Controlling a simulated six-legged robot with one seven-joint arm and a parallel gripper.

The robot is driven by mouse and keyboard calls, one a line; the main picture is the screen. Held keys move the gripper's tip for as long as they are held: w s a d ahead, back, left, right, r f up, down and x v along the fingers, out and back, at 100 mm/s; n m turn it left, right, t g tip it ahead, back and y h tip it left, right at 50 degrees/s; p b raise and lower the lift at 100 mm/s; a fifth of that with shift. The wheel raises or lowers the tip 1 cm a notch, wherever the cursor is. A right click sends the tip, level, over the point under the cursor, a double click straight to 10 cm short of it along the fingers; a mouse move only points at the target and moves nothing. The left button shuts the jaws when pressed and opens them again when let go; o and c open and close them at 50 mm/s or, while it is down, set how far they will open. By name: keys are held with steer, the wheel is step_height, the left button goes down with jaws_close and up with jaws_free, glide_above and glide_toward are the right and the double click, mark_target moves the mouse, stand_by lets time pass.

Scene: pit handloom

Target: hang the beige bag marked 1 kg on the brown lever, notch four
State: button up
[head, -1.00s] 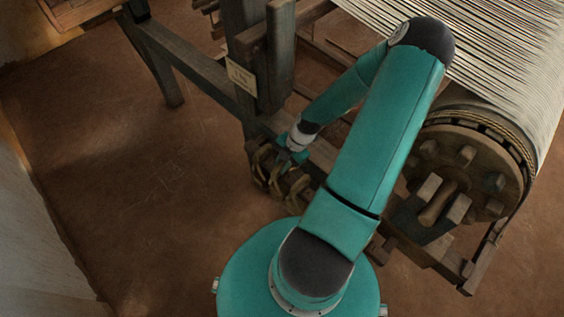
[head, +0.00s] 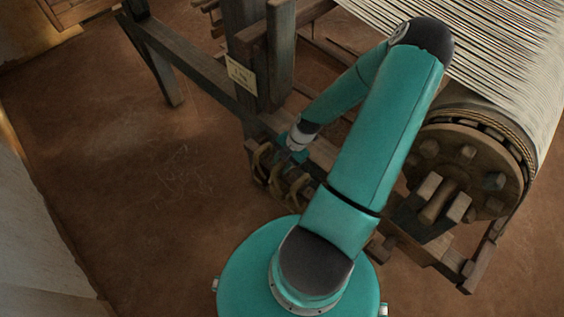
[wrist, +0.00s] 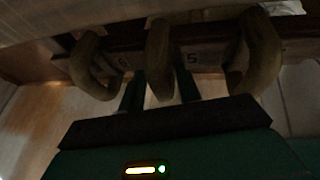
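My gripper (head: 291,154) is at the loom's lower wooden rail, beside several tan curved hooks or loops (head: 298,186). In the dark wrist view, its two dark fingers (wrist: 160,70) stand apart, one on each side of the middle tan loop (wrist: 159,45). I cannot tell whether they touch it. I see no bag between the fingers. The numbers 6 and 5 show on the rail (wrist: 205,58) behind the loops. I cannot make out a beige bag marked 1 kg or a brown notched lever; my arm covers part of the loom.
A dark loom post (head: 243,50) bears a small pale tag (head: 241,76) with unreadable writing. A large wooden wheel (head: 462,165) and roll of striped warp (head: 490,50) stand at right. The earth floor (head: 150,190) at left is clear, with a pale wall beyond it.

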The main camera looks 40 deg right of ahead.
steer(key=shift+o, duration=0.9)
steer(key=v, duration=1.4)
steer(key=shift+a, duration=0.15)
